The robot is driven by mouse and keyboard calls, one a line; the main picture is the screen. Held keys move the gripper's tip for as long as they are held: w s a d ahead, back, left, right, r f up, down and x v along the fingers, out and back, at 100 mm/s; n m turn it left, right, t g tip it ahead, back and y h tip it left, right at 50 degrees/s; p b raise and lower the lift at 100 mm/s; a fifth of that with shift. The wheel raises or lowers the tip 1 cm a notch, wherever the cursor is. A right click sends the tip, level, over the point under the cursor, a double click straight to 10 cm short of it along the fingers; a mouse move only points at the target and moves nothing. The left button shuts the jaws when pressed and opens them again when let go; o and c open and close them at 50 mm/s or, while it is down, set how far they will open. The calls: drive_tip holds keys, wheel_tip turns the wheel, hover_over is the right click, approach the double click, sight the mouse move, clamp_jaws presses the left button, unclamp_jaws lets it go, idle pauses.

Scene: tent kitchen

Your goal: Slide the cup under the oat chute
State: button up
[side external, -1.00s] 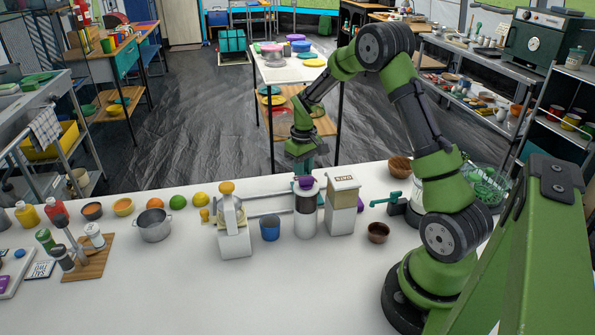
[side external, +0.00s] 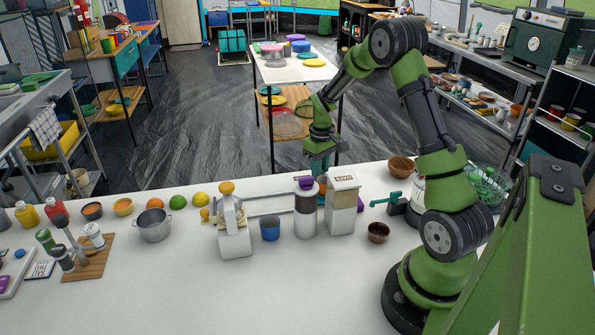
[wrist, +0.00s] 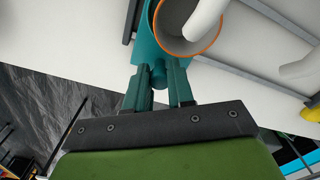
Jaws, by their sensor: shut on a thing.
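The cup (wrist: 190,25), with an orange rim and pale inside, sits in a teal holder (wrist: 148,42) in the wrist view. A white spout overhangs its mouth. My gripper (wrist: 159,78) is shut on the holder's teal knob (wrist: 158,70). In the side view my gripper (side external: 320,163) is low behind the dispensers. A sliver of the orange cup (side external: 322,184) shows between the purple-topped dispenser (side external: 305,215) and the cream oat dispenser (side external: 343,208), whose lid bears dark lettering. The rest of the cup is hidden there. Which dispenser the overhanging spout belongs to is unclear.
Grey rails (side external: 265,212) run behind the dispensers. A second white spout (wrist: 300,67) is to the right in the wrist view. A yellow-topped dispenser (side external: 232,225) and a blue cup (side external: 269,228) stand to the left.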

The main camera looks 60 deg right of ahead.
drive_tip(key=o, duration=0.8)
drive_tip(key=shift+r, duration=3.5)
drive_tip(key=s+a+r+m+t, duration=0.1)
drive_tip(key=a+r, duration=0.1)
drive_tip(key=a, duration=0.3)
drive_tip(key=s+a+r+m+t, duration=0.1)
drive_tip(key=s+a+r, duration=0.1)
drive_tip(key=a, duration=0.3)
drive_tip(key=s+a+r+m+t, duration=0.1)
drive_tip(key=s+a+r, duration=0.1)
drive_tip(key=a+r, duration=0.2)
drive_tip(key=shift+s+a+r, duration=0.1)
drive_tip(key=shift+a+r, duration=0.1)
drive_tip(key=shift+a, duration=0.35)
drive_tip(key=s+a+r+n+t+y, duration=0.1)
drive_tip(key=s+a+r+t, duration=0.1)
drive_tip(key=a, duration=0.4)
drive_tip(key=s+a+r+n+t+y, duration=0.1)
drive_tip(key=s+a+r+t, duration=0.1)
drive_tip(key=s+a+r, duration=0.2)
drive_tip(key=shift+s+a+r, duration=0.15)
drive_tip(key=shift+s+a, duration=0.7)
drive_tip(key=shift+s, duration=0.3)
